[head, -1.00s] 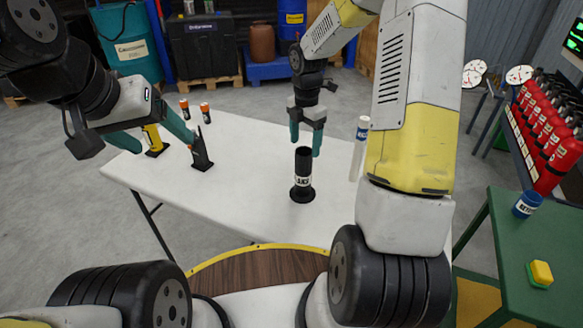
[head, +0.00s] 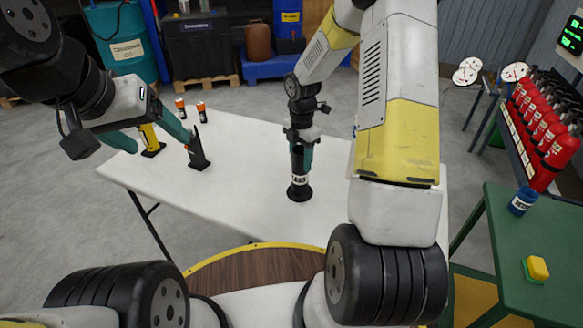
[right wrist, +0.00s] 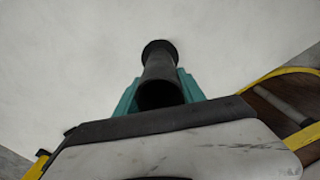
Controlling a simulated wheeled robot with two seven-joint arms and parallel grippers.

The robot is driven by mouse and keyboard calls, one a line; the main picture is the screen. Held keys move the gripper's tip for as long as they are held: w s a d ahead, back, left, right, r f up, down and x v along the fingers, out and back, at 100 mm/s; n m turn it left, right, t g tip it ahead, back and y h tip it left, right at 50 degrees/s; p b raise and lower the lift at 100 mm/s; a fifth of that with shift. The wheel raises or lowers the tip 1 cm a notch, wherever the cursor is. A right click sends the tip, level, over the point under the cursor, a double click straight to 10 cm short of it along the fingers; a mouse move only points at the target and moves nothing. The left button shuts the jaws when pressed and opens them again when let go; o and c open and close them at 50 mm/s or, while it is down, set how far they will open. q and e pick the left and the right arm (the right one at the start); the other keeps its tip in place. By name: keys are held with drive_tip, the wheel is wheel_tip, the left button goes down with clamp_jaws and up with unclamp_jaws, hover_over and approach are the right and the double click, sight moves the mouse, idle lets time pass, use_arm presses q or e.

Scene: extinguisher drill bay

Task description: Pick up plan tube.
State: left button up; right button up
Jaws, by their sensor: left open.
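The plan tube (head: 300,181) is a black tube with a white label and a flared base, upright on the white table. In the right wrist view the tube (right wrist: 159,70) stands between two teal fingers. My right gripper (head: 301,160) is lowered around the tube's upper part from above; in its wrist view the fingers (right wrist: 160,88) lie close against both sides, and it looks shut on the tube. The base appears to rest on the table. My left gripper (head: 148,136) is open and empty, above the table's left part.
A black upright device (head: 198,155) and a yellow-and-black item (head: 150,138) stand near my left gripper. A green table (head: 510,270) with a blue cup (head: 522,201) and yellow block is at right. The table's middle (head: 245,150) is clear.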

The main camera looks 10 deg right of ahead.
clamp_jaws()
drive_tip(key=shift+r, duration=0.2)
